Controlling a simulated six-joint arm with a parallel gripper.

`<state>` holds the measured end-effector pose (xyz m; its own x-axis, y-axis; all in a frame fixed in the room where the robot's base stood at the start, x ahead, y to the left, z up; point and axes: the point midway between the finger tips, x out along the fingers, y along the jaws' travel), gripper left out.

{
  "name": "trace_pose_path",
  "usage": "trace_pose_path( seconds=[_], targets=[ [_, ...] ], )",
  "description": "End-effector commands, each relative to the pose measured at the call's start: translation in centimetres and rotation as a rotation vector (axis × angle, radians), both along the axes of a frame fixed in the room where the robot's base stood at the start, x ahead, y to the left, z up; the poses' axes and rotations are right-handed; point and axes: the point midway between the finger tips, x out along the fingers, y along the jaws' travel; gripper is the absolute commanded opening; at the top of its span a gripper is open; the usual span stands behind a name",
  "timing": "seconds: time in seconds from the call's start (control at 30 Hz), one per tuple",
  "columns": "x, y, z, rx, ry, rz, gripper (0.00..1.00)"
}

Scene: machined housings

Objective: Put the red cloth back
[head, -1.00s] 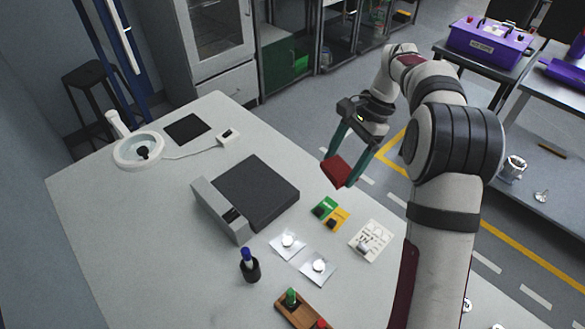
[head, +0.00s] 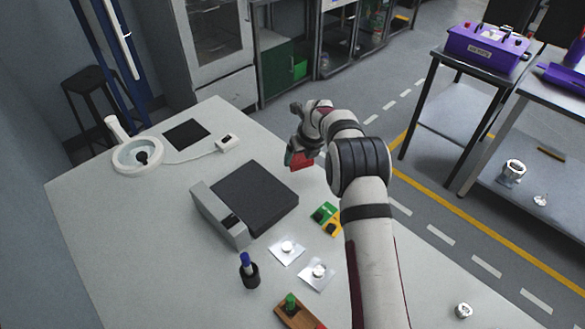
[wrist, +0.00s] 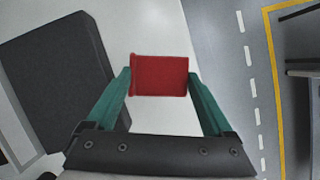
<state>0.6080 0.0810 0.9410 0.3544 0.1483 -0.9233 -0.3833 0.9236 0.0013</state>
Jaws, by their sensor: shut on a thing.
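The red cloth (head: 300,161) is a small folded red piece. In the wrist view the cloth (wrist: 160,76) sits between the two green fingers of my gripper (wrist: 160,80), which are shut on it. In the head view my gripper (head: 299,152) is over the far right part of the white table, beyond the dark plate device. The arm partly hides the gripper and the cloth there. I cannot tell the exact height of the cloth above the table.
A grey device with a dark plate (head: 255,195) lies left of the gripper. Green and yellow cloths (head: 327,218), two silver squares with white pieces (head: 288,249) and a bottle with a blue top (head: 248,268) stand nearer. A ring lamp (head: 138,153) and black mat (head: 186,133) are far left.

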Motion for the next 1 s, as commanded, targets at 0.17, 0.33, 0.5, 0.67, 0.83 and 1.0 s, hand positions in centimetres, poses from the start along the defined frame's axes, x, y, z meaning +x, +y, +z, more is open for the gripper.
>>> trace_pose_path(
  seconds=[0.17, 0.33, 0.5, 0.67, 0.83, 1.0],
  targets=[
    [0.9, 2.3, -1.6, 0.000, 0.001, 0.000, 0.34],
    [0.9, 2.4, -4.3, 0.000, 0.003, 0.000, 0.34],
    [0.9, 2.4, -5.5, 0.000, -0.001, 0.000, 0.34],
    [0.9, 2.3, -5.6, 0.001, 0.000, 0.000, 0.34],
    [0.9, 2.3, -5.7, 0.001, 0.000, 0.000, 1.00],
    [0.9, 2.3, -5.7, 0.001, 0.000, 0.000, 1.00]
  ],
)
